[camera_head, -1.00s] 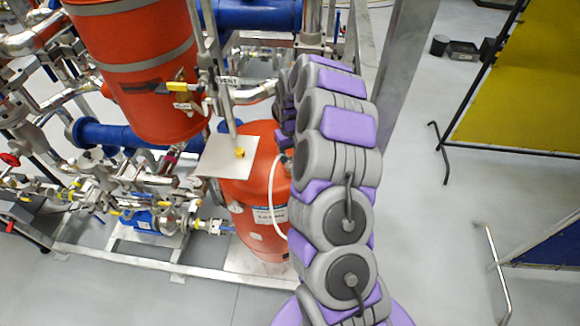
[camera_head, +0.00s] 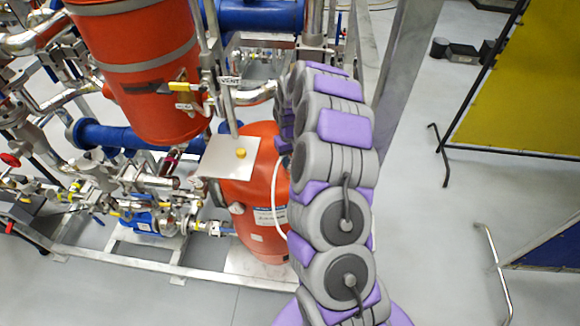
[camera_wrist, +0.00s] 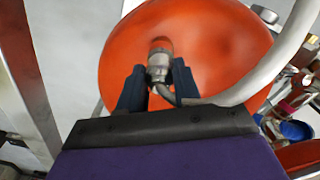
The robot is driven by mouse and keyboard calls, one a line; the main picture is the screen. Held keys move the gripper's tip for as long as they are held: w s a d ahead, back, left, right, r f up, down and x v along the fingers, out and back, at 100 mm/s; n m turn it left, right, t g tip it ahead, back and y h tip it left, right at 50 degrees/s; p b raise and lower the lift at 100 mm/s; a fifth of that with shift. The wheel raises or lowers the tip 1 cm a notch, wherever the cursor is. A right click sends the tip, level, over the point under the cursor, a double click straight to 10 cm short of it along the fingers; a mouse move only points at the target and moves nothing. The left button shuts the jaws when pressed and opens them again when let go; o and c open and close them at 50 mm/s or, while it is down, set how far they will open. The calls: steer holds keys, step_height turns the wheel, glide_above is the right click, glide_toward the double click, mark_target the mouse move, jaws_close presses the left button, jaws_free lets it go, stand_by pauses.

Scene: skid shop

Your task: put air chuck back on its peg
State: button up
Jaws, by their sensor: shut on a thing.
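In the wrist view my gripper (camera_wrist: 158,76) has its two dark fingers on either side of a small grey metal fitting, which looks like the air chuck (camera_wrist: 158,65). It is shut on this fitting. A pale hose (camera_wrist: 262,82) curves up to the right from near the gripper. The fitting's tip is in front of, or against, the orange tank (camera_wrist: 215,55); I cannot tell if they touch. In the head view my arm hides the gripper and the chuck. I cannot make out the peg for certain.
Pipes and valves (camera_head: 150,190) crowd the left. A grey post (camera_head: 405,60) rises behind my arm. Open floor (camera_head: 430,240) lies to the right.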

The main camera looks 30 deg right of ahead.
mark_target(290, 158)
steer(key=shift+a, duration=0.1)
steer(key=shift+c, duration=0.4)
steer(key=shift+a+r, duration=0.1)
steer(key=shift+r, duration=0.2)
steer(key=shift+d+r, duration=0.2)
steer(key=shift+r, duration=0.9)
steer(key=shift+a+r+p, duration=0.1)
steer(key=shift+r+p, duration=0.35)
steer(key=shift+r, duration=0.8)
